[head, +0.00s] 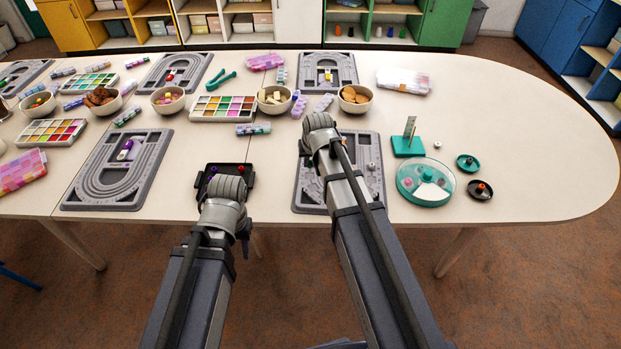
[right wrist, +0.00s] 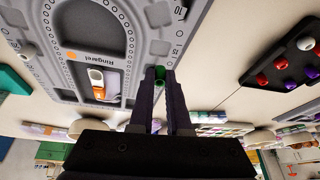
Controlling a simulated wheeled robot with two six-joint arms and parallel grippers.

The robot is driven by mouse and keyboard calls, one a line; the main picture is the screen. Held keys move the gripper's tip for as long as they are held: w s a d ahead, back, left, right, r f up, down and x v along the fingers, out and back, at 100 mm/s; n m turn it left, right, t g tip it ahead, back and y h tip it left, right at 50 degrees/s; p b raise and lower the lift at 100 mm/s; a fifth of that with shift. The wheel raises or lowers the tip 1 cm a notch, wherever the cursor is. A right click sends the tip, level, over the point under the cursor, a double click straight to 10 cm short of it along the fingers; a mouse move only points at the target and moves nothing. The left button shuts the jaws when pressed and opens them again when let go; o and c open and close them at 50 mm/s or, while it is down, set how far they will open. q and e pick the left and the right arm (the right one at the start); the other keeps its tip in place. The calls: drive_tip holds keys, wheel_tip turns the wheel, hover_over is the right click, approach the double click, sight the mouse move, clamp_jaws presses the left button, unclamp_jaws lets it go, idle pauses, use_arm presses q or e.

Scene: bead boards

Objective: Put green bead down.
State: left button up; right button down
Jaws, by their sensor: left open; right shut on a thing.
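A small green bead (right wrist: 160,73) is pinched between the fingertips of my right gripper (right wrist: 160,76) in the right wrist view. It is at the edge of a grey bead board (right wrist: 175,22); I cannot tell whether it touches the board. In the head view that board (head: 303,195) lies mostly behind my right arm, and the right fingertips and green bead are hidden. My left gripper (head: 228,188) is open at the black tray (head: 248,170); its fingers are mostly hidden by its own wrist.
The black tray with red, purple and white beads shows in the right wrist view (right wrist: 283,72). A teal round box (head: 425,196) and two small dishes stand right of the board. Another grey board (head: 85,190) lies left. Bowls and bead boxes line the back. The table's right end is clear.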

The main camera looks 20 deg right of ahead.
sight(309, 175)
drive_tip(key=shift+f, duration=0.2)
wheel_tip(309, 175, down, 4)
drive_tip(key=b, duration=0.3)
drive_tip(key=shift+r, duration=0.2)
drive_tip(key=shift+f+b, duration=0.1)
drive_tip(key=shift+b, duration=0.25)
drive_tip(key=shift+f, duration=0.2)
drive_tip(key=c, duration=0.8)
unclamp_jaws()
drive_tip(key=shift+c, duration=0.2)
drive_tip(key=shift+r, duration=0.15)
